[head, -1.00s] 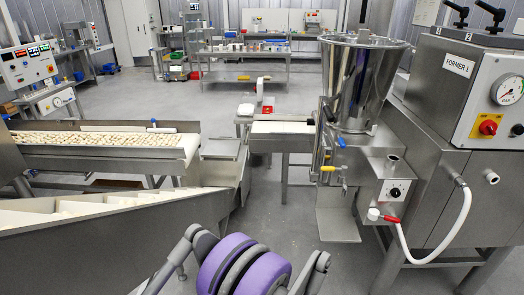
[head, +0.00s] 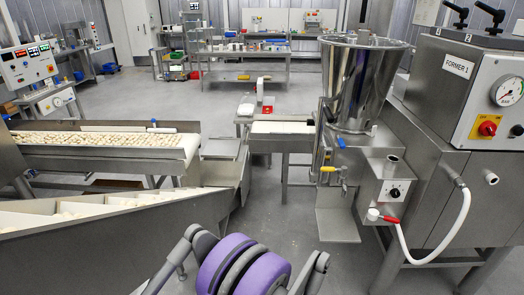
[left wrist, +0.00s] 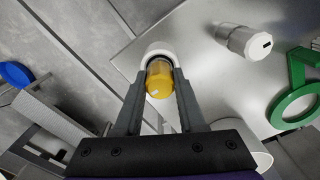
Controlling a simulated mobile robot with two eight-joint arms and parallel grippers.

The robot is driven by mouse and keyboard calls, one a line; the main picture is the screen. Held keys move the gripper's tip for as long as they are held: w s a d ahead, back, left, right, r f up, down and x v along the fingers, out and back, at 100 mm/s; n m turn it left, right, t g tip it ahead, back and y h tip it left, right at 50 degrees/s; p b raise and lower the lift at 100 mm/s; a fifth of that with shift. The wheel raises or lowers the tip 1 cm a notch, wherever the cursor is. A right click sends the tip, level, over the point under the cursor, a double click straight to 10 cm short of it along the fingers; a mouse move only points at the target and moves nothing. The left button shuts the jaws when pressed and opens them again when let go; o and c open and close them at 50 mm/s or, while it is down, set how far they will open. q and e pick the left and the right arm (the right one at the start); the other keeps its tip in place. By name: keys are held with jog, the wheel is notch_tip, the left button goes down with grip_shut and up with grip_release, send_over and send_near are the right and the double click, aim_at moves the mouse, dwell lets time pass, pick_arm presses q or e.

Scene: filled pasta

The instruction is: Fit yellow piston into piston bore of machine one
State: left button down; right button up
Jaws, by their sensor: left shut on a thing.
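In the left wrist view, the yellow piston (left wrist: 159,82) is between the two fingers of my left gripper (left wrist: 160,84), which is shut on it. A white ring (left wrist: 158,50) shows at the piston's far end; I cannot tell whether it is part of the piston or a separate piece. The filling machine with a steel hopper (head: 362,85) stands right of centre in the head view. I cannot make out the piston bore with certainty. My right gripper is not in view.
A steel surface (left wrist: 205,95) in the left wrist view carries a silver cylinder (left wrist: 243,40) and a green ring-shaped part (left wrist: 292,103). In the head view, a machine labelled FORMER 1 (head: 455,67) stands right, with a white hose (head: 440,258). A sloping conveyor (head: 120,235) lies left.

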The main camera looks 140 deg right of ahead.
pick_arm(q)
jog(key=shift+r, duration=0.3)
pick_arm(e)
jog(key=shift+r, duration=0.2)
pick_arm(q)
jog(key=shift+r+p, duration=1.95)
jog(key=shift+r, duration=1.75)
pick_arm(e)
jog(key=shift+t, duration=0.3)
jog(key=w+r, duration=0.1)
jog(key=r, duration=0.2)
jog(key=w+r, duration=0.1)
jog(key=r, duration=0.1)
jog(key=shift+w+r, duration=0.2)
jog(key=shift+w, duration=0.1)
